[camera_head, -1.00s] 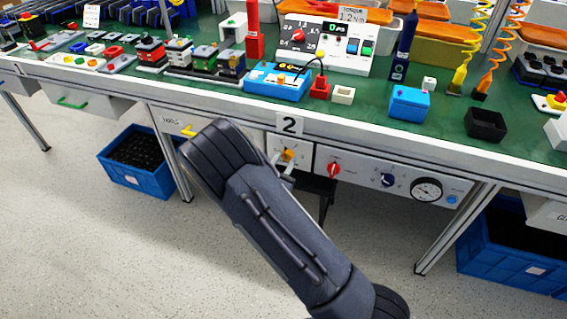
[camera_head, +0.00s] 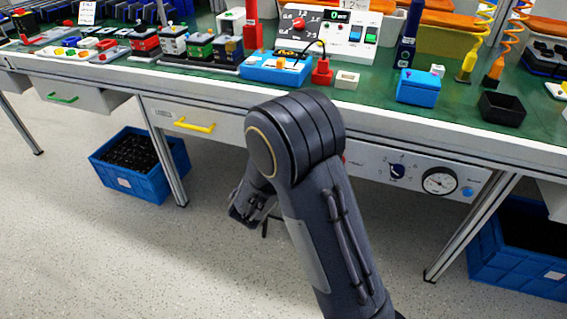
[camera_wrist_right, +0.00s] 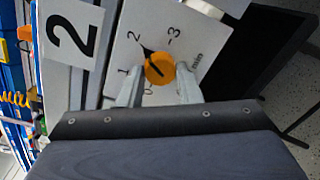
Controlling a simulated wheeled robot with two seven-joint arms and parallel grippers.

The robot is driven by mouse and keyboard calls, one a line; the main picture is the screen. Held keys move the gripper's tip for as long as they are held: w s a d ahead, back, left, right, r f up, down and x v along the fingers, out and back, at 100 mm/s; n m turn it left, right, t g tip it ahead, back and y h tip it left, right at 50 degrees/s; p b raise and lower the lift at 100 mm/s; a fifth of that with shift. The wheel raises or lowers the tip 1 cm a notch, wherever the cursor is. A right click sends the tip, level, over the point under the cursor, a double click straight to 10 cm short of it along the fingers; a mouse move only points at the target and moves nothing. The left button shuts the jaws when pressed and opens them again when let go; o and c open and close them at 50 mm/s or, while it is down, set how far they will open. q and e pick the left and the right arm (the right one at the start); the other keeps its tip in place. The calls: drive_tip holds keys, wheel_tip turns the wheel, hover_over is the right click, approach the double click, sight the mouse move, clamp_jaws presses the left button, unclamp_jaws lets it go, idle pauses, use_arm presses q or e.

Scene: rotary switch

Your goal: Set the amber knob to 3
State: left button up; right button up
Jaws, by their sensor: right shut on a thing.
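My right gripper (camera_wrist_right: 160,75) is shut on the knob, one finger on each side. In the head view my right arm covers the amber knob and the fingertips. My left gripper is not in view.
A drawer with a yellow handle (camera_head: 194,125) is at left. A blue crate (camera_head: 143,178) stands on the floor. The bench top is crowded.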

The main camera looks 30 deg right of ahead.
drive_tip(key=shift+f+m+t+y+b, duration=0.1)
drive_tip(key=shift+m+t+y+b, duration=0.2)
drive_tip(key=shift+m+b, duration=4.65)
drive_tip(key=shift+m+p, duration=0.8)
drive_tip(key=shift+m, duration=0.15)
drive_tip(key=o, duration=1)
drive_tip(key=shift+p+v, duration=0.85)
drive_tip(key=shift+v, duration=3.1)
drive_tip(key=shift+d, duration=0.15)
